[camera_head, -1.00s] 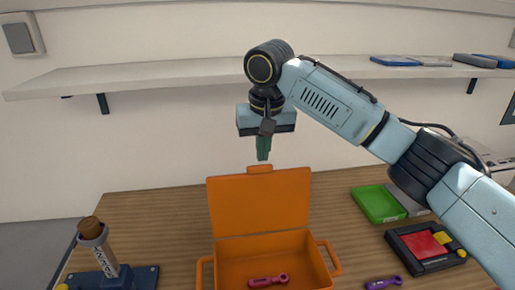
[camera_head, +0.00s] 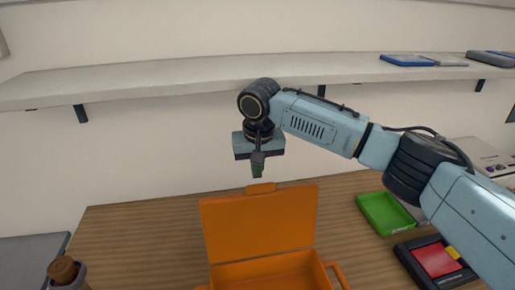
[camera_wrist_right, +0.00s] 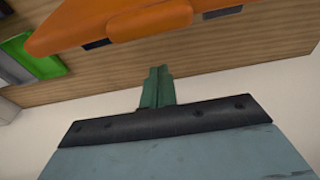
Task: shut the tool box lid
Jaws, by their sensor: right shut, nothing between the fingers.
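The orange tool box (camera_head: 262,272) stands on the wooden table, cut off by the bottom edge of the head view. Its lid (camera_head: 258,225) is open and upright, with a tab (camera_head: 261,189) on its top edge. My right gripper (camera_head: 257,172) is shut and empty, pointing down just above the lid's tab; I cannot tell whether it touches. In the right wrist view the shut green fingers (camera_wrist_right: 157,88) show behind the lid's edge, with the lid (camera_wrist_right: 120,20) and its tab (camera_wrist_right: 150,24) at the top. My left gripper is not in view.
A green tray (camera_head: 386,213) and a black and red case (camera_head: 436,262) lie right of the box. A brown-topped cylinder (camera_head: 64,272) stands at the lower left. A wall shelf (camera_head: 180,80) runs behind my right arm.

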